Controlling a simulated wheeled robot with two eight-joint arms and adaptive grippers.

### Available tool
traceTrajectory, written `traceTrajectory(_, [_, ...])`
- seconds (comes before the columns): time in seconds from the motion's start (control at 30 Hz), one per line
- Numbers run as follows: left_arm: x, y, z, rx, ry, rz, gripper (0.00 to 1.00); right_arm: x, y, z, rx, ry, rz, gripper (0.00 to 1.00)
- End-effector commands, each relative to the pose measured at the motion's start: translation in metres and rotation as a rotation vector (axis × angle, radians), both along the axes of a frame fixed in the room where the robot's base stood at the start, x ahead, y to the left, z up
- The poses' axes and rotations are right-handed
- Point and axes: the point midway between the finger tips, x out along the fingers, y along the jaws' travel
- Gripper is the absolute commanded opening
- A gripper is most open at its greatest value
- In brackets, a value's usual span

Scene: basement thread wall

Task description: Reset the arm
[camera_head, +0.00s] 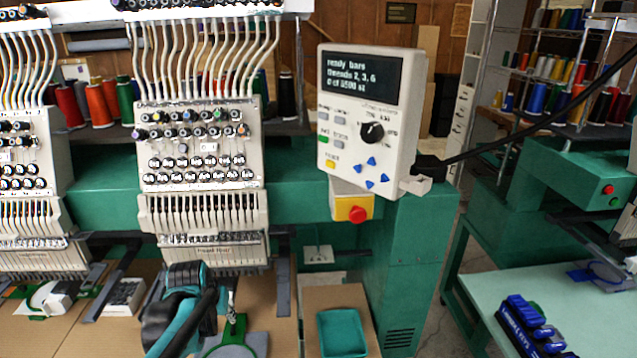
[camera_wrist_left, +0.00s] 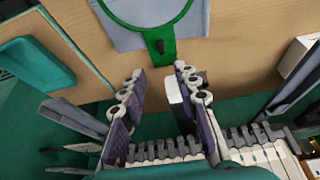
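My left arm, teal and black, comes up from the bottom in the head view, with its gripper (camera_head: 232,312) small at its right side, over the green hoop (camera_head: 253,338). In the left wrist view my left gripper (camera_wrist_left: 158,80) has its two jointed fingers spread apart. No held object shows; a white part is behind the right finger. The green hoop (camera_wrist_left: 161,48) with grey cloth lies beyond the fingertips, its bracket in line with the gap. Whether the fingers touch it I cannot tell. My right gripper is not in view.
The embroidery head (camera_head: 200,175) stands behind the arm. A control panel (camera_head: 367,120) and a red stop button (camera_head: 357,214) are to its right. A teal tray (camera_head: 342,333) lies right of the hoop. A mint table (camera_head: 500,260) holds a blue rack (camera_head: 533,327).

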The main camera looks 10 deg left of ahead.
Motion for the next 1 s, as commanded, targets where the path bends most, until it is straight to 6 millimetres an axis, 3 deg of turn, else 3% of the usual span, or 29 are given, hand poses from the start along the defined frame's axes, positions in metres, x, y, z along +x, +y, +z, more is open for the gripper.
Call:
traceTrajectory(0.17, [-0.027, -0.038, 0.018, 0.011, -0.039, -0.041, 0.31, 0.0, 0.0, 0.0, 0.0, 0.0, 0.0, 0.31])
traceTrajectory(0.3, [-0.066, -0.08, 0.031, 0.022, -0.095, -0.091, 0.31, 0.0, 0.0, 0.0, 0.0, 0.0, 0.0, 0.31])
traceTrajectory(0.5, [-0.116, -0.123, 0.032, 0.025, -0.171, -0.159, 0.31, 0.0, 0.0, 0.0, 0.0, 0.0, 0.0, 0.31])
traceTrajectory(0.7, [-0.141, -0.142, 0.024, 0.023, -0.216, -0.194, 0.31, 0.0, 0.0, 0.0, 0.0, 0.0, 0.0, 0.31])
traceTrajectory(1.0, [-0.145, -0.145, 0.023, 0.022, -0.224, -0.199, 0.31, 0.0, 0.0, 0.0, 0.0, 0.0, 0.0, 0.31])
